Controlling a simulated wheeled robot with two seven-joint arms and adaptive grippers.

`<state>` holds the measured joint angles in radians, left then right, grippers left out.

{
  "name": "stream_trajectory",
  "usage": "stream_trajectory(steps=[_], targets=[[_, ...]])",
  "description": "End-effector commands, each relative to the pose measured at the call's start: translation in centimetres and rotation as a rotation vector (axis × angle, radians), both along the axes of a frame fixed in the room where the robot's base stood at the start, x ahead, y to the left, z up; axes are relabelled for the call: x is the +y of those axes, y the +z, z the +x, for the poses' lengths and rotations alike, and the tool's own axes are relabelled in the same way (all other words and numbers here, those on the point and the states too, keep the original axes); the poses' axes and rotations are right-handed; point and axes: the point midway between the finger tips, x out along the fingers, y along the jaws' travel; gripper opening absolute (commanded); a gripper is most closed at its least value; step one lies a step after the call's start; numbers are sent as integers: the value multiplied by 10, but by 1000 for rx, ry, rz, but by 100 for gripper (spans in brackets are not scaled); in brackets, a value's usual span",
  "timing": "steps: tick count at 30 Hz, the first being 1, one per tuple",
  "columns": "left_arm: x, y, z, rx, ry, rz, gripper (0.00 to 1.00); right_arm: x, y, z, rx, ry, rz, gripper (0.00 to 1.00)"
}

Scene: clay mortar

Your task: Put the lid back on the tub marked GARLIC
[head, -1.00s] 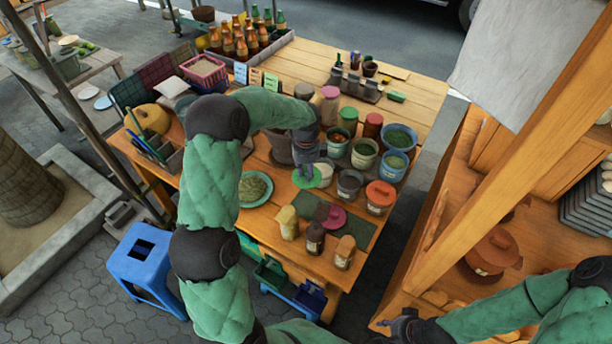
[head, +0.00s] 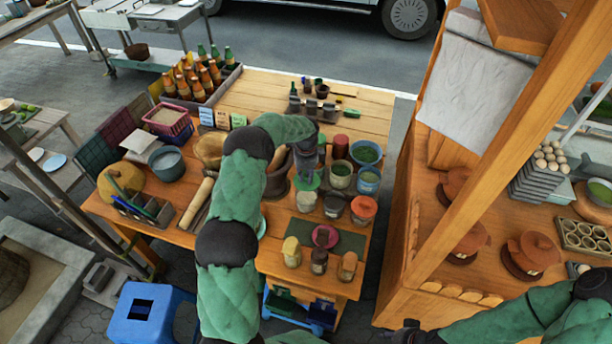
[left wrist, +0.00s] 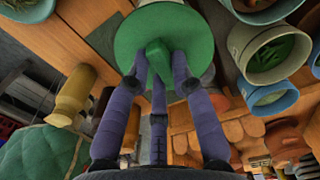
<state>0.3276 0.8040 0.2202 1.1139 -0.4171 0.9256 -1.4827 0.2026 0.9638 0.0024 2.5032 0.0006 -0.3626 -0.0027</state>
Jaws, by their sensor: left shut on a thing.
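My left gripper (head: 310,172) is shut on the knob of a round green lid (head: 307,183), held level with the fingers pointing down. The left wrist view shows the lid (left wrist: 130,40) with its knob between the fingers. A pale tub (head: 306,203) shows just below the lid's near edge in the head view; the lid hides part of it, and I cannot tell whether they touch. No label reading GARLIC is legible. My right gripper (head: 408,331) is a dark shape at the bottom edge, too small to tell its state.
A cream tub (head: 340,183) and blue tubs (head: 368,184) with green contents stand open to the right. A grey-topped tub (head: 334,206) and an orange-lidded tub (head: 363,212) stand close by. Jars and a pink lid (head: 324,237) are in front. A mortar (head: 276,183) stands left.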

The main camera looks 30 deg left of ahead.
Motion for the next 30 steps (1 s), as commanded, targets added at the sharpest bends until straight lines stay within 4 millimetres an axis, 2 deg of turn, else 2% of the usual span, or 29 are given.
stream_trajectory(steps=[16,21,30], targets=[[0,-41,0,1,-1,0,1,0,-18,0,0,0,0,40],[0,-56,0,1,-1,0,1,0,-29,0,0,0,0,40],[0,-62,0,0,-1,0,1,0,-33,0,0,0,0,40]])
